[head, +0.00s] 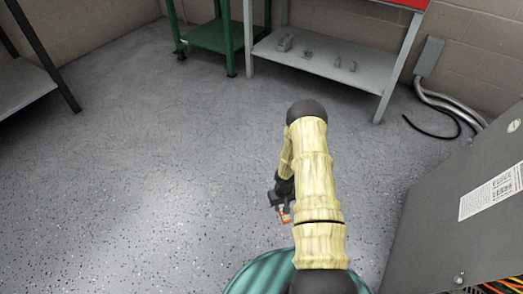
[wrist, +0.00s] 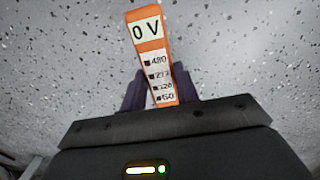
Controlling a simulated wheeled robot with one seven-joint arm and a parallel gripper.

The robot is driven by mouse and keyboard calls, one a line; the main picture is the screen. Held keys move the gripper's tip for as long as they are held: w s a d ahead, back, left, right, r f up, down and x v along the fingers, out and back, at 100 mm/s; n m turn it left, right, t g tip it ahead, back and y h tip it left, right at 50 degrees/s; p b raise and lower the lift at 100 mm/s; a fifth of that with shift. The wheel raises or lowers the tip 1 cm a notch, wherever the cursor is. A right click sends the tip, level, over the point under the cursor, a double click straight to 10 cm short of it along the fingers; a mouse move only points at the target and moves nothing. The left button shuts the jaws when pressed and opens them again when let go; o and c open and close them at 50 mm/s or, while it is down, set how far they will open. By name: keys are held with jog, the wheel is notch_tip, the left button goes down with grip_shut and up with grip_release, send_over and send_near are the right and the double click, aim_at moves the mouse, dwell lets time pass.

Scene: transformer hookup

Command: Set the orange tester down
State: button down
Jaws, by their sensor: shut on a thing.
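The orange tester (wrist: 151,57) is held between the fingers of my gripper (wrist: 159,95) in the wrist view. Its white face reads "0 V" at the top, with a column of voltage marks below. The tester's lower end is hidden between the fingers and behind the gripper body. In the head view the tester (head: 285,213) is a small orange patch below my gripper (head: 279,203), left of my arm, with speckled floor behind it.
A teal round surface (head: 255,275) lies at the bottom, partly behind my arm. A grey cabinet (head: 440,215) with a label stands at right. A grey shelf (head: 325,65) with small items and a green cart (head: 215,37) stand at the back. Open floor (head: 130,160) spreads left.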

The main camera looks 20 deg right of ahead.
jog(key=shift+r, duration=0.1)
jog(key=w+a+r+p, duration=0.1)
jog(key=a+r+p, duration=0.4)
jog(key=r, duration=0.8)
jog(key=w+a+r+p, duration=0.1)
jog(key=a+r+p, duration=0.3)
jog(key=r, duration=0.9)
jog(key=w+a+r+p, duration=0.2)
jog(key=a+r+p, duration=0.3)
jog(key=r, duration=0.8)
notch_tip(320, 180, up, 27)
jog(key=s+p, duration=0.2)
jog(key=p, duration=3.5)
jog(key=shift+s+d+r+n, duration=0.2)
jog(key=shift+n, duration=0.1)
